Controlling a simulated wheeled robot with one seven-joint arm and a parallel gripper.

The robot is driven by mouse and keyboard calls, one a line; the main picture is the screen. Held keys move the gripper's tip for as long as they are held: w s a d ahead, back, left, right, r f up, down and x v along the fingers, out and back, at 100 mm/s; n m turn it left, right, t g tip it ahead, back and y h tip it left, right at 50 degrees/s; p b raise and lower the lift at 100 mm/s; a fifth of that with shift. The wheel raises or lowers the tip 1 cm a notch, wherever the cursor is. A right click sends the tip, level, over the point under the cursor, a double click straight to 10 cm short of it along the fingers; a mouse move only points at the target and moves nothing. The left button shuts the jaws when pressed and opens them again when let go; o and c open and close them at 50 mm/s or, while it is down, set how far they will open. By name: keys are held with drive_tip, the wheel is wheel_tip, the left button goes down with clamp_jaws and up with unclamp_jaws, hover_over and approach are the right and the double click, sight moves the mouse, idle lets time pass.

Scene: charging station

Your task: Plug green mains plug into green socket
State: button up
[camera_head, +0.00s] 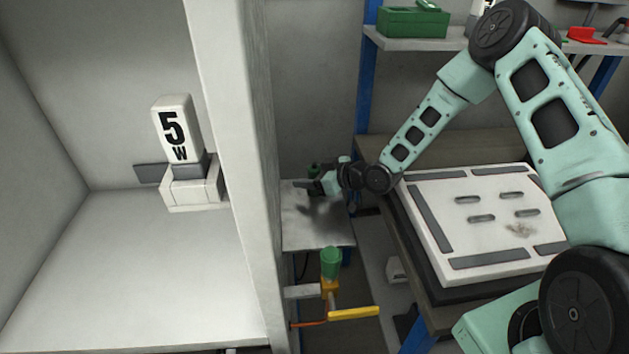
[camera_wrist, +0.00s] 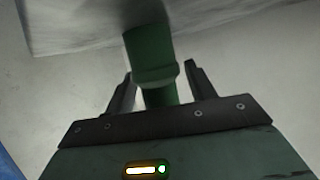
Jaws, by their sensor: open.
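My gripper (camera_head: 308,184) is in the head view at the far end of my arm, over a small grey table. In the wrist view my gripper (camera_wrist: 160,72) is open, with one finger on each side of a green cylindrical piece (camera_wrist: 152,52) with a thicker collar. This looks like the green plug; its far end is in shadow near a pale surface. A gap shows beside the fingers, and I cannot tell whether they touch it. In the head view a small dark green part (camera_head: 313,168) shows just behind my gripper. Another green cylinder (camera_head: 330,262) stands upright on a yellow-orange base; I cannot tell whether it is the socket.
The small grey table (camera_head: 318,231) lies under my gripper. A tall white panel (camera_head: 238,150) stands close to its left. A yellow handle (camera_head: 354,313) sticks out below. At right is a bench with a white slotted plate (camera_head: 480,245). A white block marked 5W (camera_head: 178,135) stands left.

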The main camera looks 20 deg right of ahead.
drive_tip(key=c, duration=1.1)
drive_tip(key=shift+r, duration=0.1)
